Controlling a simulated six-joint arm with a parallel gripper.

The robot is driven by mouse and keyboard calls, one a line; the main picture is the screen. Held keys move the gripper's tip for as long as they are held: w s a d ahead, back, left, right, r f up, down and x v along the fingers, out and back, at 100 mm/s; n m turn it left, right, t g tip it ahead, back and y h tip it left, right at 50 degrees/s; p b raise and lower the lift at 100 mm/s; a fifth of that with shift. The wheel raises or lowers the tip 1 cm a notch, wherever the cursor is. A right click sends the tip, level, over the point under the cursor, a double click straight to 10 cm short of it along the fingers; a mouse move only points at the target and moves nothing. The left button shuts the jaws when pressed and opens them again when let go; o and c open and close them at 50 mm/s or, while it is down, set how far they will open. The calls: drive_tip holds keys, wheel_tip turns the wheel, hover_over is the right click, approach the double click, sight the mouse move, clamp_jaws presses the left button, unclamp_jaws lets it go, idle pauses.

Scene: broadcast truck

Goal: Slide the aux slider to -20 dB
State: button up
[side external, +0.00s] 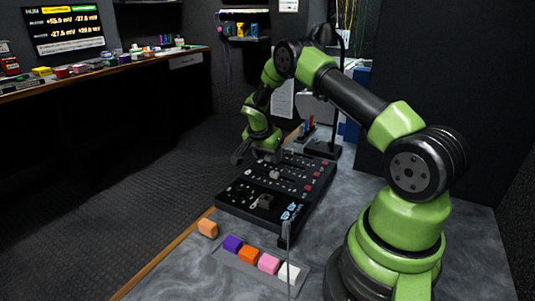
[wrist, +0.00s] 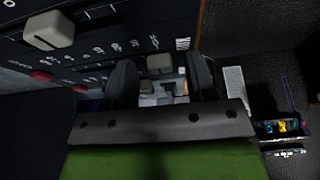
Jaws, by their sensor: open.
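The black mixer panel (side external: 240,197) lies on the grey worktop, with rows of knobs and pale markings. In the wrist view a beige slider cap (wrist: 48,30) stands at the upper left, outside my fingers. I cannot read the labels or tell which cap is the aux slider.
Several coloured blocks (side external: 248,254) sit in a grey tray in front of the panel, and an orange block (side external: 207,228) lies beside it. A thin upright rod (side external: 289,258) stands by the tray. A black stand (side external: 322,149) is behind the panel. The worktop's left edge is close.

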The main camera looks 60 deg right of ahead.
sight(281, 164)
clamp_jaws()
drive_tip(key=shift+s, duration=1.8)
drive_tip(key=shift+d, duration=0.1)
unclamp_jaws()
drive_tip(key=v, duration=1)
